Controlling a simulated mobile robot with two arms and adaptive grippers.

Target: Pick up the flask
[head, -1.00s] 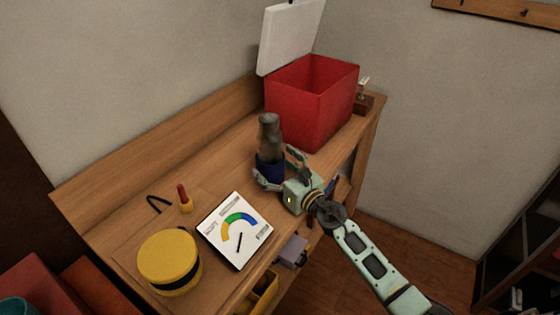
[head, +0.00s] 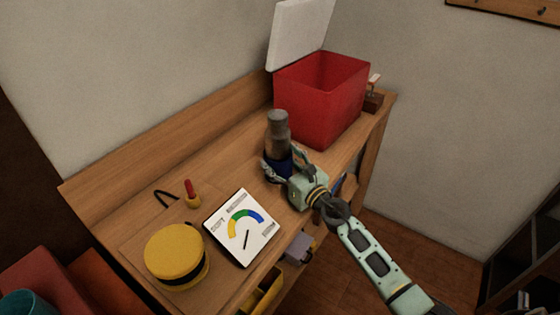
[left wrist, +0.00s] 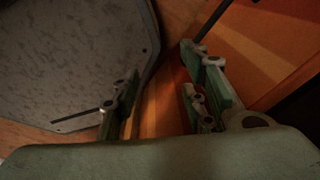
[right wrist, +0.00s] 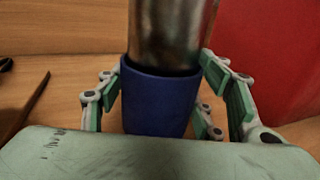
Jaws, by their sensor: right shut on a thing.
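The flask (head: 277,128) stands upright on the wooden workbench, with a grey metal upper body and a dark blue lower part. In the right wrist view its metal body (right wrist: 172,30) rises above the blue base (right wrist: 158,98). My right gripper (head: 279,172) is shut on the blue part, with fingers on both sides of it. Whether the flask's bottom touches the bench is hidden. My left gripper (left wrist: 160,95) shows only in the left wrist view; its fingers are apart with nothing between them.
An open red box (head: 325,105) stands behind the flask, its white lid (head: 300,32) raised. A white gauge panel (head: 241,228), a yellow round case (head: 176,254) and a small red-handled tool (head: 192,194) lie on the left part of the bench.

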